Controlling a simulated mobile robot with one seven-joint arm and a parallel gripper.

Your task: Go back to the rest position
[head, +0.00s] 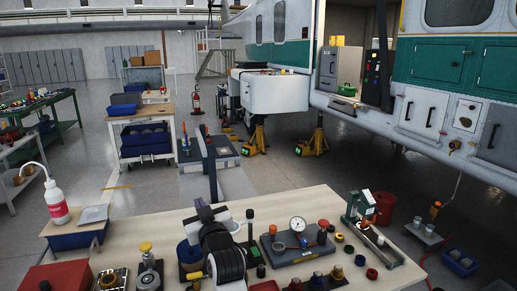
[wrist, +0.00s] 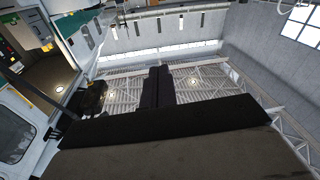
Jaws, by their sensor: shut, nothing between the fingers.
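My gripper (wrist: 157,72) shows in the wrist view as a dark pair of fingers held together, with nothing between them. The wrist view faces the hangar's roof trusses and upper wall, so no tabletop lies in front of the fingers. In the head view my black and white arm rises at the near edge of the workbench (head: 150,224), left of the dial gauge (head: 298,225). The fingertips are hard to make out there.
The bench holds a gauge stand, a green and white press (head: 362,207), several small coloured caps and a red box (head: 58,277) at front left. Open floor (head: 290,176) lies beyond the bench.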

